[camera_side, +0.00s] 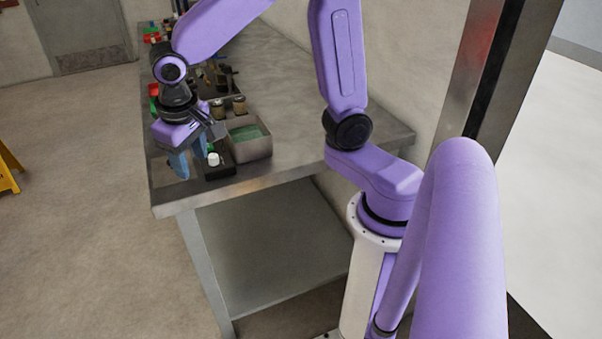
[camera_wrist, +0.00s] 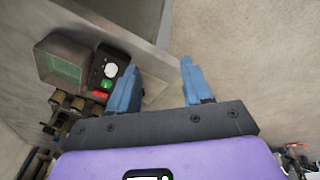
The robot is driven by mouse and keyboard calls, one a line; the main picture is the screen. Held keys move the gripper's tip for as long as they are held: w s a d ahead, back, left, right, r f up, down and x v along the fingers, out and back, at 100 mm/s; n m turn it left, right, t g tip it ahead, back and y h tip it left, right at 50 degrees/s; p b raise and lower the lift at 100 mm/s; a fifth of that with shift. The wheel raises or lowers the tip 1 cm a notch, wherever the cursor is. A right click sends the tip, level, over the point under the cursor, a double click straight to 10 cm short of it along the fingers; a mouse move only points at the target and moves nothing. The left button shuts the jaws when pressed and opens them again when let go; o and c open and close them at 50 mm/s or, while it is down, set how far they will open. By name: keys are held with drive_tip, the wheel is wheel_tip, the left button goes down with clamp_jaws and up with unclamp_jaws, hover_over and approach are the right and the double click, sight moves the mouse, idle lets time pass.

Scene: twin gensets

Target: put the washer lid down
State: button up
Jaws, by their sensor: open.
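An open metal basin with a green inside (camera_side: 250,145), which looks like the washer, stands on the bench. It also shows in the wrist view (camera_wrist: 62,68). I cannot make out a separate lid in either view. A black control box (camera_side: 219,171) with a white knob sits beside the basin; the wrist view shows the knob (camera_wrist: 111,70) with a green and a red button. My gripper (camera_side: 190,156) points down near the bench's end, left of the control box. Its blue fingers (camera_wrist: 159,68) are apart, with nothing between them.
The metal bench (camera_side: 290,110) has clear top to the right of the basin. Small jars (camera_side: 238,105) stand behind the basin, with more coloured items farther back. Open floor (camera_side: 90,240) lies left of the bench. A yellow stand (camera_side: 7,170) is at the far left.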

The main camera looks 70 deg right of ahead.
drive_tip(key=s+d+n+y, duration=0.1)
drive_tip(key=s+n, duration=0.5)
drive_tip(key=s, duration=0.4)
drive_tip(key=s+d+f+n+g+y, duration=0.1)
drive_tip(key=s+d+n, duration=0.1)
drive_tip(key=s+n, duration=0.5)
drive_tip(key=s, duration=0.4)
drive_tip(key=shift+d, duration=0.3)
